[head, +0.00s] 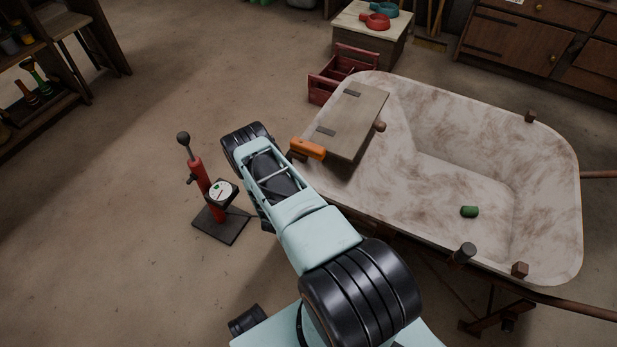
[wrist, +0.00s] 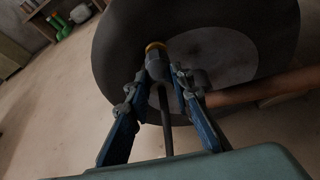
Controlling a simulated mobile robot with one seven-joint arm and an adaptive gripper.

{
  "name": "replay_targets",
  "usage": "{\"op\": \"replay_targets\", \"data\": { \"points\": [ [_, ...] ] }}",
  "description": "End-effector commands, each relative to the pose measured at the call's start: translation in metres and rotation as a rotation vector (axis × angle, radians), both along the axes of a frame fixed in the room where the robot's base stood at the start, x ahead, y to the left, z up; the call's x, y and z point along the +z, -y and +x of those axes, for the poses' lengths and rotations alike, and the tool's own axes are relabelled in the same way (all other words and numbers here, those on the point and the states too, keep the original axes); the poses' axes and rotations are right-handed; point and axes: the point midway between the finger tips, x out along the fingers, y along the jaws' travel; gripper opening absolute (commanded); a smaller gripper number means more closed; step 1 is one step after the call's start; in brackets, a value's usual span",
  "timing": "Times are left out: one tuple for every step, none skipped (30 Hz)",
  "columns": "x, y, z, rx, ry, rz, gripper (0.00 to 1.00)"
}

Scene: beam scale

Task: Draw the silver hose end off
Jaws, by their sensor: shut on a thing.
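The silver hose end (wrist: 157,68) shows in the wrist view as a small grey fitting with a yellow ring (wrist: 155,46) at its far end, in front of the dark wheel (wrist: 120,50). My gripper (wrist: 163,85) has its two blue fingers closed on it from both sides. A thin dark hose (wrist: 166,125) runs from it towards me between the fingers. Whether the fitting still touches the valve I cannot tell. In the head view my arm hides the gripper, the hose end and the wheel. The red pump (head: 202,178) with a round gauge (head: 222,192) stands left of my arm.
An orange handle (head: 308,148) is close to my arm. A brown bar (wrist: 265,88) lies right of my fingers. Floor left of the pump is clear.

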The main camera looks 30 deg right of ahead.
Motion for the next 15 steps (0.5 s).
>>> {"op": "replay_targets", "data": {
  "points": [
    [0.0, -0.002, -0.001, 0.001, 0.0, -0.001, 0.0],
    [0.0, -0.003, -0.002, 0.001, 0.0, -0.001, 0.0],
    [0.0, -0.005, -0.002, 0.001, 0.0, -0.001, 0.0],
    [0.001, -0.006, -0.003, 0.001, 0.0, -0.001, 0.0],
    [0.001, -0.007, -0.004, 0.001, 0.0, -0.001, 0.0],
    [0.001, -0.008, -0.004, 0.001, 0.001, -0.001, 0.0],
    [0.001, -0.009, -0.005, 0.001, 0.001, -0.001, 0.0],
    [0.001, -0.01, -0.006, 0.001, 0.001, -0.001, 0.0],
    [0.001, -0.011, -0.006, 0.0, 0.001, -0.002, 0.0],
    [0.001, -0.012, -0.007, 0.0, 0.002, -0.001, 0.0],
    [0.001, -0.013, -0.007, 0.0, 0.002, -0.001, 0.0],
    [0.001, -0.015, -0.008, 0.0, 0.002, 0.0, 0.0],
    [0.001, -0.016, -0.009, 0.0, 0.002, 0.0, 0.0],
    [0.001, -0.017, -0.009, 0.001, 0.001, -0.001, 0.0],
    [0.001, -0.019, -0.01, 0.002, 0.001, -0.001, 0.0]
  ]
}}
